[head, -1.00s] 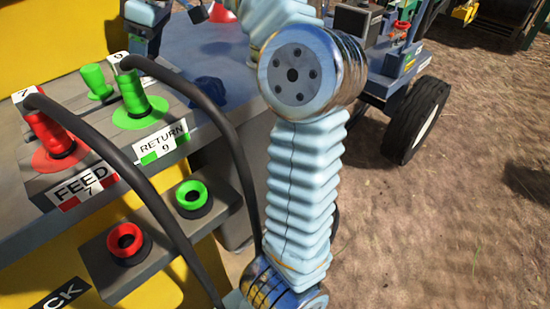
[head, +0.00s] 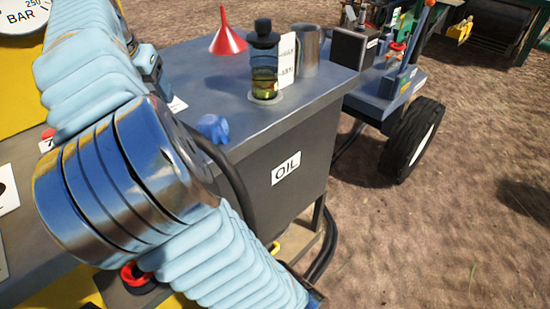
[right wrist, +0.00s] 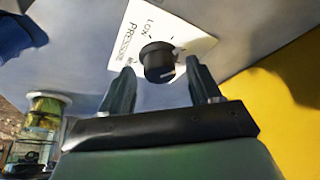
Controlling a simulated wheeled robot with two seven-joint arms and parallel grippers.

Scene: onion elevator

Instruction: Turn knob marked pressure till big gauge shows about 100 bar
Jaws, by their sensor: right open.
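The black pressure knob (right wrist: 158,62) is in the right wrist view, on a white label plate (right wrist: 185,35) reading LOW and PRESSURE. A white pointer line shows on the knob. My right gripper (right wrist: 160,72) is open, with one finger on each side of the knob; whether they touch it I cannot tell. In the head view my right arm crosses the bench and hides the knob and gripper. Only the lower edge of the big gauge (head: 25,14) shows at the top left, with 250 and BAR; its needle is not visible. My left gripper is not in view.
On the bench stand a red funnel (head: 228,42), a bottle with yellow liquid (head: 264,75) and a metal cup (head: 307,50). A blue crumpled item (head: 213,127) lies near my arm. Black hoses run beside the OIL box (head: 286,168).

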